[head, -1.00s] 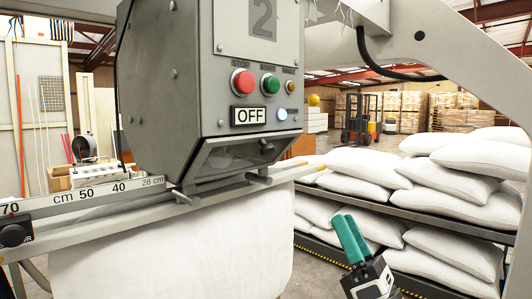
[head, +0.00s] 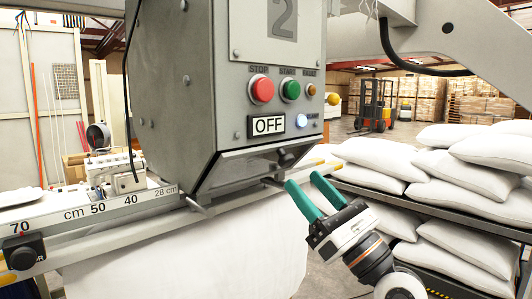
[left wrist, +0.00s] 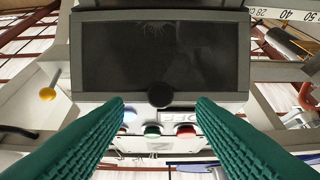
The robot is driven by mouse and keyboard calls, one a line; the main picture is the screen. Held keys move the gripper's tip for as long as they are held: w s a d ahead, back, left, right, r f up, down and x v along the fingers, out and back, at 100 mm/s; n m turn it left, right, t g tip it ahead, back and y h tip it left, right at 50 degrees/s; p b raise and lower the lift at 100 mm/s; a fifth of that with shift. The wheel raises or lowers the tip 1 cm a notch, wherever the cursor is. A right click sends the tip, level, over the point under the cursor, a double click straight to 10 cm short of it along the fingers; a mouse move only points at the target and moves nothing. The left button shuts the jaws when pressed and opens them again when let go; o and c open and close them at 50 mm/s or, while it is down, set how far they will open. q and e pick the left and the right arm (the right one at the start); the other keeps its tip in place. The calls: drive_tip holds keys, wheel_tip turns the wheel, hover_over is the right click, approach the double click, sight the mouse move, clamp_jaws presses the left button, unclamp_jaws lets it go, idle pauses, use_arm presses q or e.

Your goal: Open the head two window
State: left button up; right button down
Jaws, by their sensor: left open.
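The machine head marked "2" (head: 255,70) is a grey metal housing. Its window (head: 235,168) is a slanted dark pane at the bottom front, and it looks closed. In the left wrist view the window (left wrist: 160,50) is a wide dark panel with a round black knob (left wrist: 160,94) at its edge. My left gripper (head: 303,179) has green fingers, open and empty, just right of and below the window. In the left wrist view its fingertips (left wrist: 160,106) stand apart on either side of the knob, with no visible grip on it. My right gripper is out of view.
Red and green buttons (head: 276,89) and an "OFF" display (head: 268,125) sit above the window. A ruler rail (head: 100,211) runs left. A white pillow cover (head: 200,255) hangs below. A rack of white pillows (head: 480,175) stands right.

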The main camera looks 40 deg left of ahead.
sight(291, 161)
use_arm(q)
drive_tip(key=shift+a+r, duration=0.4)
drive_tip(key=shift+r, duration=0.1)
drive_tip(key=shift+a+r, duration=0.15)
drive_tip(key=shift+a, duration=0.15)
drive_tip(key=shift+p+x, duration=0.4)
drive_tip(key=shift+x, duration=0.5)
drive_tip(key=shift+p+x, duration=0.35)
drive_tip(key=shift+x, duration=0.9)
drive_tip(key=shift+w+r, duration=0.1)
drive_tip(key=shift+r, duration=0.2)
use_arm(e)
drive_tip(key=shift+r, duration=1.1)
use_arm(q)
drive_tip(key=shift+r, duration=0.15)
drive_tip(key=c, duration=0.8)
drive_tip(key=shift+c, duration=0.2)
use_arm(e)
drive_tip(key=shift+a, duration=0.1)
